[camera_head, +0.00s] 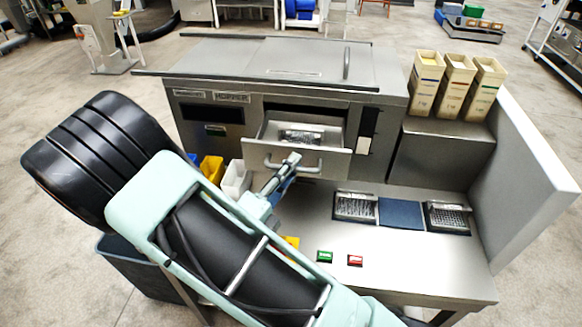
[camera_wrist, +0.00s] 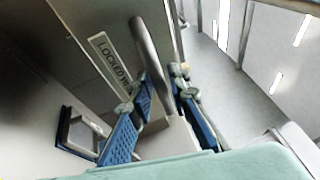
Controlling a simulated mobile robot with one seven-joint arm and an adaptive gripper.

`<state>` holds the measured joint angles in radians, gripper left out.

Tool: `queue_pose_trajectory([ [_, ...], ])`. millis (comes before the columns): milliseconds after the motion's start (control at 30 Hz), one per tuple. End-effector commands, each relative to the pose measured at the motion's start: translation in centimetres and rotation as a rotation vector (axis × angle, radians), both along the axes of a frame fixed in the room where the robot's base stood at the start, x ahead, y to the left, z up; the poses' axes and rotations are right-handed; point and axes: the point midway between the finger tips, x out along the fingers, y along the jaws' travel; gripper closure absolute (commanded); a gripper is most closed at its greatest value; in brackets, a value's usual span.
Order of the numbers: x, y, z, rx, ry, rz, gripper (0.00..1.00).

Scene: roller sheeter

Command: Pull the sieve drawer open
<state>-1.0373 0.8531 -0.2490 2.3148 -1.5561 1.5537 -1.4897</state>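The sieve drawer (camera_head: 328,162) is a metal drawer standing partly out of the front of the steel machine, with a dark mesh-like piece inside. Its bar handle (camera_head: 308,168) runs across its front and shows as a grey curved bar in the wrist view (camera_wrist: 150,50). My gripper (camera_head: 291,160) is at the left part of the handle. In the wrist view, its two blue-padded fingers (camera_wrist: 163,82) stand apart on either side of the bar, with a visible gap. Contact with the bar cannot be told. A label reading "LOCKED W…" (camera_wrist: 112,58) shows on the drawer front, partly hidden.
White and yellow bins (camera_head: 212,167) stand left of my gripper. A grey wall panel (camera_head: 530,160) bounds the right.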

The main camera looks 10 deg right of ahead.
Motion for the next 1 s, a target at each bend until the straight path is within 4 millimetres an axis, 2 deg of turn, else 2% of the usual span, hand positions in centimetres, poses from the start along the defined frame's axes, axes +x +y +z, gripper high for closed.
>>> queue_pose_trajectory([
  [233,-0.7,0.8,-0.2,0.001,0.001,0.004,0.83],
  [700,-7.5,6.6,-1.7,0.001,0.0,0.003,0.83],
  [1000,-9.0,7.8,-2.0,-0.001,-0.001,0.001,0.83],
])
